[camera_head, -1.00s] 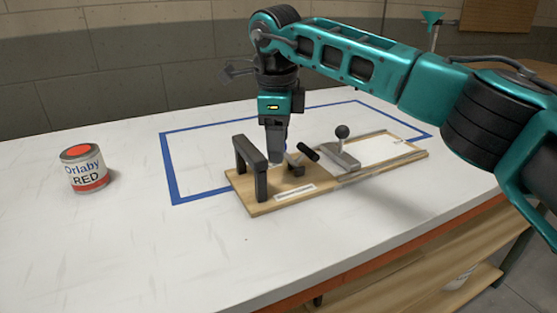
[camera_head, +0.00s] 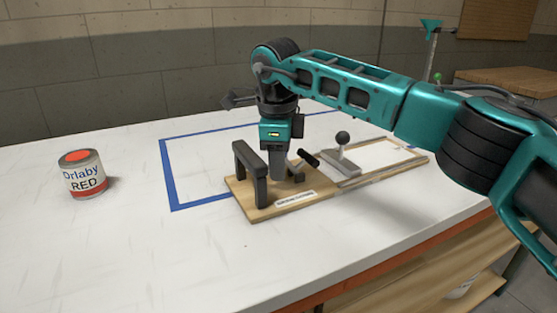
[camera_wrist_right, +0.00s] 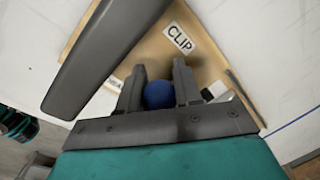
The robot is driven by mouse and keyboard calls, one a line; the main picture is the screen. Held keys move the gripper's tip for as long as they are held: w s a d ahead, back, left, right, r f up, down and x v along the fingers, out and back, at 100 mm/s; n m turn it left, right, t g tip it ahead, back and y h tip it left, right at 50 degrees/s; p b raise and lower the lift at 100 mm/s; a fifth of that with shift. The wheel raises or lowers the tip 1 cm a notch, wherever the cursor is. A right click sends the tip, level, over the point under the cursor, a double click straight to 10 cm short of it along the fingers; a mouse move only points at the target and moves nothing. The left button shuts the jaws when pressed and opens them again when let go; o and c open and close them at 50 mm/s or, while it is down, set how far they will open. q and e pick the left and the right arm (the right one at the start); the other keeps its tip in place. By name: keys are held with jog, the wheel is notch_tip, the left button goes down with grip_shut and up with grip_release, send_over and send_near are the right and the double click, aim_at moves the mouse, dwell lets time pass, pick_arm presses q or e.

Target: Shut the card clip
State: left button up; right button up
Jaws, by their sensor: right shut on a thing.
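A wooden board (camera_head: 255,207) lies on the white table and carries the clip fixture. In the right wrist view, its label (camera_wrist_right: 180,38) reads "CLIP". My right gripper (camera_head: 279,177) points straight down over the board, just behind the dark arch (camera_head: 260,178). In the right wrist view, a round blue knob (camera_wrist_right: 158,95) sits between the two fingers of this gripper (camera_wrist_right: 159,82), which are shut on it. The gripper hides the knob in the head view. A black lever handle (camera_head: 309,158) stands tilted just right of the fingers. My left gripper is not in view.
A ball-topped handle (camera_head: 342,138) stands farther right on a board section with a white panel (camera_head: 385,153). A paint can (camera_head: 83,176) labelled red stands at the left. Blue tape (camera_head: 168,180) outlines a rectangle. The table's front left is clear.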

grip_shut()
jog(key=shift+w+d+r+y+p, duration=0.15)
jog(key=shift+r+y+p, duration=0.25)
jog(key=shift+p, duration=0.45)
jog(key=y+p, duration=0.1)
jog(key=g+y+p, duration=0.1)
jog(key=shift+w+d+r+p, duration=0.1)
jog(key=shift+d+r+p, duration=0.15)
jog(key=shift+d+p, duration=0.15)
jog(key=shift+w+d+r+g+y+p, duration=0.2)
jog(key=shift+d+g+y+p, duration=0.25)
jog(key=shift+y+p, duration=0.4)
pick_arm(q)
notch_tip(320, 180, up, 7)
jog(key=shift+p, duration=0.35)
pick_arm(e)
jog(key=shift+w+d+g+y, duration=0.25)
jog(key=shift+g+y, duration=0.2)
jog(key=shift+y, duration=0.6)
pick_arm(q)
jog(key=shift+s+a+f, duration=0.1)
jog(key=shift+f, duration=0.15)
pick_arm(e)
jog(key=shift+d, duration=0.1)
